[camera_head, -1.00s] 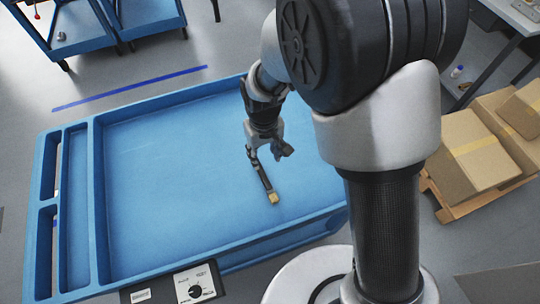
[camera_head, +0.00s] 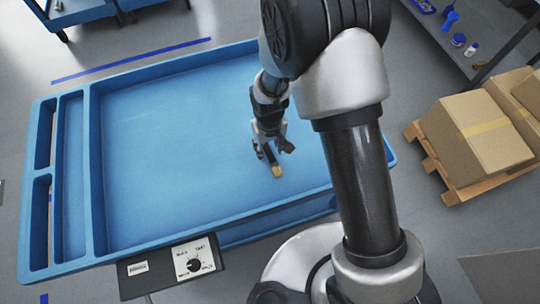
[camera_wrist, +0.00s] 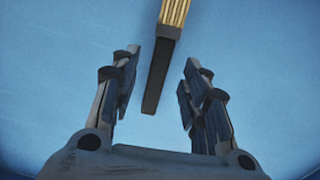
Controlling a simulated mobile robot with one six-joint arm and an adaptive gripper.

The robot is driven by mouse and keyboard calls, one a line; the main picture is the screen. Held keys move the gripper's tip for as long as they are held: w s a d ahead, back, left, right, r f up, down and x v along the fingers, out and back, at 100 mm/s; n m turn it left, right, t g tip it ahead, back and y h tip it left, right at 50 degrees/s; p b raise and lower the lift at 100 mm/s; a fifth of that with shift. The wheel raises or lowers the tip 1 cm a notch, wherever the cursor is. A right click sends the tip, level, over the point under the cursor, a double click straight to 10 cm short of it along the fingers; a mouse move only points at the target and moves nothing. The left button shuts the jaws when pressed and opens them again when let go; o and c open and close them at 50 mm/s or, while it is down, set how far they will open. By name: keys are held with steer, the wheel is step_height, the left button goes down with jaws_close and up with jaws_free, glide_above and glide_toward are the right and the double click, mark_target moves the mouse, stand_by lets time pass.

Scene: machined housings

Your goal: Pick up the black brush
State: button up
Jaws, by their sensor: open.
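The black brush (camera_wrist: 157,78) has a dark handle and pale yellow bristles. In the wrist view its handle end reaches between the tips of my open gripper (camera_wrist: 158,85), apart from both fingers, and its bristles run out past the top edge. In the head view the brush's bristle end (camera_head: 277,171) shows on the floor of the blue tray-topped cart (camera_head: 170,90). My gripper (camera_head: 274,150) is just above and around the handle there and hides part of it.
The rest of the wide tray compartment is bare. Raised walls and narrow side compartments (camera_head: 72,190) lie at its left. A control box (camera_head: 195,258) is at the front edge. Cardboard boxes (camera_head: 478,125) on a pallet and a dark table (camera_head: 470,40) stand at the right.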

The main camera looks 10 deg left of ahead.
mark_target(269, 154)
step_height(269, 154, down, 3)
steer(key=shift+r, duration=0.2)
steer(key=shift+c, duration=0.3)
jaws_close()
